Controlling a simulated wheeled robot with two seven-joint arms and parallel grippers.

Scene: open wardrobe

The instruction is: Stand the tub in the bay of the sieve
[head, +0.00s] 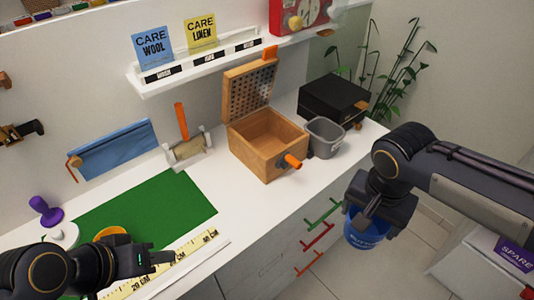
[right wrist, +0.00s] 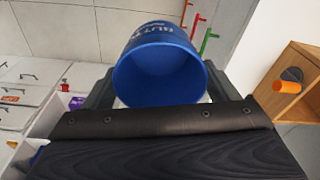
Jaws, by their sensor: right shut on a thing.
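A blue tub (head: 363,236) with white lettering is held by my right gripper (head: 372,212), off the front edge of the counter and above the floor. In the right wrist view the tub (right wrist: 160,77) sits between the fingers with its round mouth towards the camera; it looks empty. A wooden box (head: 262,140) stands open on the counter, with a raised perforated panel (head: 250,86) like a sieve; I cannot tell for sure that this is the sieve. My left gripper (head: 160,262) is low at left, over the counter near the ruler; its finger gap is unclear.
A grey bin (head: 325,138) stands right of the wooden box, with a black box (head: 334,98) behind. A green mat (head: 150,212) and yellow ruler (head: 180,260) lie at left. Coloured drawer handles (head: 318,235) stick out from the counter front. An orange-ended peg (head: 293,161) projects from the wooden box.

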